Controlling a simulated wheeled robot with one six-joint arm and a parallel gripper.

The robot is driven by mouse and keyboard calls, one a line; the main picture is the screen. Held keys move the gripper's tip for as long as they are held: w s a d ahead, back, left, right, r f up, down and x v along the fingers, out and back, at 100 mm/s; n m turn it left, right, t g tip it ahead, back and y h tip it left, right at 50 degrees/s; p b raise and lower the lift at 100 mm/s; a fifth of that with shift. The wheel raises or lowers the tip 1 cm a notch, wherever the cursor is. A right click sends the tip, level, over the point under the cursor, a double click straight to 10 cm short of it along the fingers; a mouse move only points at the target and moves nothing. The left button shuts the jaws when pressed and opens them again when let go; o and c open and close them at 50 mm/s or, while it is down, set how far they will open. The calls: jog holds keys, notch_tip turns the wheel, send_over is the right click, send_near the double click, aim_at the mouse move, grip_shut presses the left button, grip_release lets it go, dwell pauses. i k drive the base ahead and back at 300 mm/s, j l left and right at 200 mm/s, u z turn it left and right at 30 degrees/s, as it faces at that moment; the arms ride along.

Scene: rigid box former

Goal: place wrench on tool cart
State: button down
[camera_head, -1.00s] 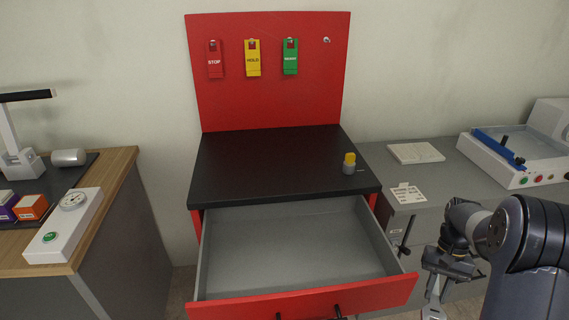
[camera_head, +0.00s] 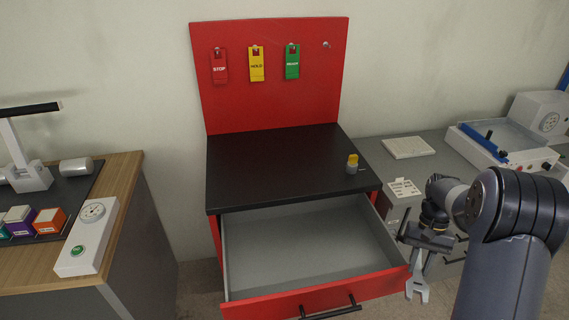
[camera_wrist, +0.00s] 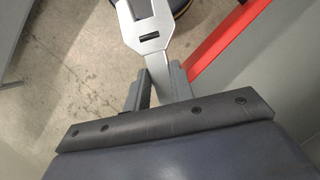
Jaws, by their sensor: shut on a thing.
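My gripper (camera_head: 428,238) is shut on a silver wrench (camera_head: 418,282), which hangs down with its open jaw end lowest. The wrist view also shows the wrench (camera_wrist: 150,35) between the two fingers of my gripper (camera_wrist: 158,85). The tool cart has a black top (camera_head: 280,165), a red back panel (camera_head: 275,110) and an open, empty grey drawer (camera_head: 300,245) with a red front (camera_head: 285,305). The wrench is just right of the drawer's front corner, apart from the cart top. A small yellow and grey item (camera_head: 352,164) stands on the top's right side.
Red, yellow and green tags (camera_head: 292,62) hang on the back panel, beside a bare peg (camera_head: 326,45). A wooden bench (camera_head: 115,200) stands at left. A grey counter (camera_head: 440,160) with a white machine (camera_head: 500,145) is at right. Most of the cart top is clear.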

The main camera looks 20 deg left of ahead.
aim_at(258, 177)
jog(key=j+u, duration=0.25)
jog(key=j, duration=0.45)
jog(key=j+u, duration=0.25)
jog(key=j, duration=0.45)
jog(key=k+j+u, duration=0.2)
jog(key=j+u, duration=0.15)
jog(key=l+u, duration=0.15)
